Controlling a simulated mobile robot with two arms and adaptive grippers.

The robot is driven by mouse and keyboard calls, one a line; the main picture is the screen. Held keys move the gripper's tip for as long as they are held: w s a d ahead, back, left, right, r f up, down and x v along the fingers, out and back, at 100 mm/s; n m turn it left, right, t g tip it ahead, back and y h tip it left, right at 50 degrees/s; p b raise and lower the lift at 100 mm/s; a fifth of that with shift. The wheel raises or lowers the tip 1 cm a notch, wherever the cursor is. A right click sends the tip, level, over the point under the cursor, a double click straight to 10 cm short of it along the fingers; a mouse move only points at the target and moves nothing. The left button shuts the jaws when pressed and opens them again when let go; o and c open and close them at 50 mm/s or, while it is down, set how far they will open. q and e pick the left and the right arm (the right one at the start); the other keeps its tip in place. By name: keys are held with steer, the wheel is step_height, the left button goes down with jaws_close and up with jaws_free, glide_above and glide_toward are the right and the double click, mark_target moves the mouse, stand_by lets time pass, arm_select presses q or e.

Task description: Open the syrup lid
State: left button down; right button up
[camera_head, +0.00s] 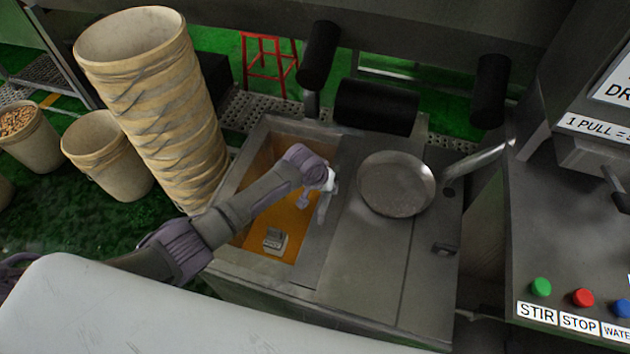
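The syrup bin (223,262) is a metal counter unit whose left compartment stands uncovered, with orange syrup (255,222) showing inside. A flat metal lid panel (365,262) covers the area to the right of the opening. A small dark handle (445,249) is at that cover's right side. My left arm reaches in from the left across the opening. My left gripper (323,207) is at the opening's right edge, beside the lid panel. Its fingers are small and partly hidden, so I cannot tell whether they touch the panel. My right gripper is out of view.
A round metal pan (396,184) lies on the cover. A small grey block-like object (275,241) shows in the syrup opening. Tall stacked buckets (160,110) stand close on the left. A machine with buttons (541,287) is on the right. Black cylinders (376,107) line the back.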

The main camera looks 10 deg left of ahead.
arm_select(q)
steer(key=shift+d, duration=0.15)
steer(key=c, duration=1)
jaws_free()
steer(key=shift+r, duration=0.1)
steer(key=v, duration=1.1)
steer(key=shift+s+r, duration=0.15)
steer(key=shift+r, duration=0.15)
steer(key=shift+s+a, duration=0.1)
steer(key=shift+a, duration=0.15)
